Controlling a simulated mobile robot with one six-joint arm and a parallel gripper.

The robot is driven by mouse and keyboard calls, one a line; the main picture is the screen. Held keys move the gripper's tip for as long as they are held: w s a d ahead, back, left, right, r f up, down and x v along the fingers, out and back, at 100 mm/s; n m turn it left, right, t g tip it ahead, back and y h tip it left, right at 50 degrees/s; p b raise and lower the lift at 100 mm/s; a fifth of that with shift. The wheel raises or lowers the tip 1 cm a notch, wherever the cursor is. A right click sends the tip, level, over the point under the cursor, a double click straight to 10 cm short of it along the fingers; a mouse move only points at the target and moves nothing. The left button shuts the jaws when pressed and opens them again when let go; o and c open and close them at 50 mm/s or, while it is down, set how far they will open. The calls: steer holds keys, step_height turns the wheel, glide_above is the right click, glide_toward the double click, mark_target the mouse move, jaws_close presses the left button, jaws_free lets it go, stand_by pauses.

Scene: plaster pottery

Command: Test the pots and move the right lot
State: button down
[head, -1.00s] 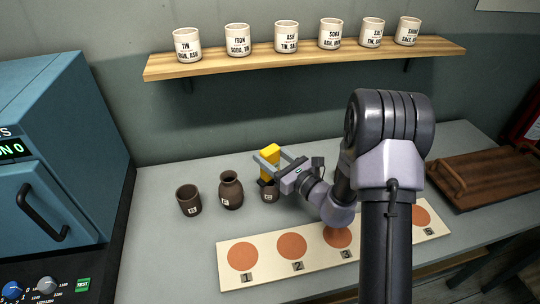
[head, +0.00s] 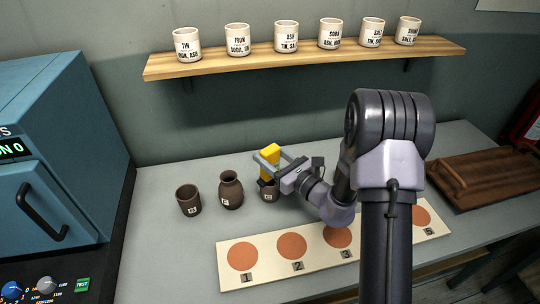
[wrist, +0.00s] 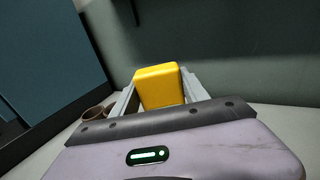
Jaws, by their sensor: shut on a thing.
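My gripper (head: 268,168) is shut on a yellow block (head: 270,153). It holds the block above a dark brown pot (head: 268,194), which is partly hidden under the gripper. The yellow block also shows between the fingers in the wrist view (wrist: 160,86). A brown vase-shaped pot (head: 231,190) and a brown cup-shaped pot (head: 188,200) stand to the left on the counter, each with a small white label. A brown rim (wrist: 93,113) shows left of the gripper in the wrist view. A cream board (head: 222,262) with numbered orange discs lies in front; my arm hides part of it.
A blue kiln-like machine (head: 50,150) with a door handle, knobs and a green test button (head: 83,284) stands at left. A wooden shelf (head: 300,58) carries several labelled white cups (head: 237,40). A brown wooden tray (head: 480,180) lies at right.

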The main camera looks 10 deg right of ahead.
steer(key=shift+r+p, duration=2.85)
steer(key=shift+r, duration=0.7)
steer(key=shift+f, duration=0.1)
